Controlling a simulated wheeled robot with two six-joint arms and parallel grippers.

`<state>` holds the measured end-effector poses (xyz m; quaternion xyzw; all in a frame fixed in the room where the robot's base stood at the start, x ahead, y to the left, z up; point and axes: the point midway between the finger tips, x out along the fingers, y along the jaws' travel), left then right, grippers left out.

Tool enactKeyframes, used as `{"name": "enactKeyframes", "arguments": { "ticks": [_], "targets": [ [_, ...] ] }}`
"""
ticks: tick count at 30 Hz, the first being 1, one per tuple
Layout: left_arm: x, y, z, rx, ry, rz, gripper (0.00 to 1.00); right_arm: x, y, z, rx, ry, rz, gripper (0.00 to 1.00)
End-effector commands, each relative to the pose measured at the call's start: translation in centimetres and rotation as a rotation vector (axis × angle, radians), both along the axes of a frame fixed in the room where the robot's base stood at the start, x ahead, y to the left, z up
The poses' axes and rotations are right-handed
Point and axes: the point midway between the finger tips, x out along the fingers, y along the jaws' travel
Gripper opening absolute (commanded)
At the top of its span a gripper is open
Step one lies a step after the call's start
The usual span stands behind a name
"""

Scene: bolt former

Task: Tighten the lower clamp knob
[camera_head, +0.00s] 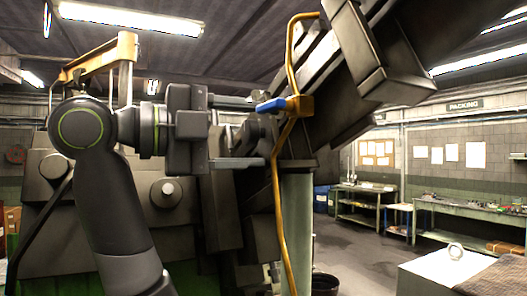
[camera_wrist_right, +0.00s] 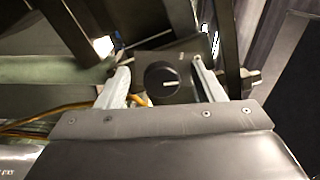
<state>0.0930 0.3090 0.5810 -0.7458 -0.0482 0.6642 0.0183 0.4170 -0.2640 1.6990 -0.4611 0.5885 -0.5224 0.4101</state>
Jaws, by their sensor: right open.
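In the right wrist view a round black knob (camera_wrist_right: 160,83) with a white mark line sits on a dark plate (camera_wrist_right: 185,52). My right gripper (camera_wrist_right: 160,66) is open, with one pale finger on each side of the knob. Gaps show between the fingers and the knob, and I see no contact. In the head view my right gripper (camera_head: 250,132) points right toward the dark machine, its two fingers spread one above the other. I cannot make out the knob there. My left gripper is not in view.
A yellow bent pipe (camera_head: 277,200) with a blue-handled lever (camera_head: 270,105) stands close by the fingertips. A pale green post (camera_head: 297,220) and the dark inclined machine body (camera_head: 375,55) are beyond. Workbenches (camera_head: 470,208) stand far right, with open floor before them.

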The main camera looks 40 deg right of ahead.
Motion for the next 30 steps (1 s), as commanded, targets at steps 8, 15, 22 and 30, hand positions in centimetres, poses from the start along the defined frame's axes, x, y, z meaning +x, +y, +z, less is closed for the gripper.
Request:
{"name": "enactKeyframes", "arguments": {
  "ticks": [8,15,22,30],
  "targets": [
    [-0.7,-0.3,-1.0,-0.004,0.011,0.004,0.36,0.1,0.4,0.0,-0.076,-0.314,0.005,0.62],
    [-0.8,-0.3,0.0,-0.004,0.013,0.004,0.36,0.2,0.4,0.2,-0.129,-0.527,0.004,0.62],
    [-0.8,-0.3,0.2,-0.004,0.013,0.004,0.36,0.2,0.4,0.1,-0.151,-0.616,0.004,0.62],
    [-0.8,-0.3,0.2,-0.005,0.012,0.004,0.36,0.2,0.4,0.1,-0.153,-0.624,0.004,0.62]
  ]
}}
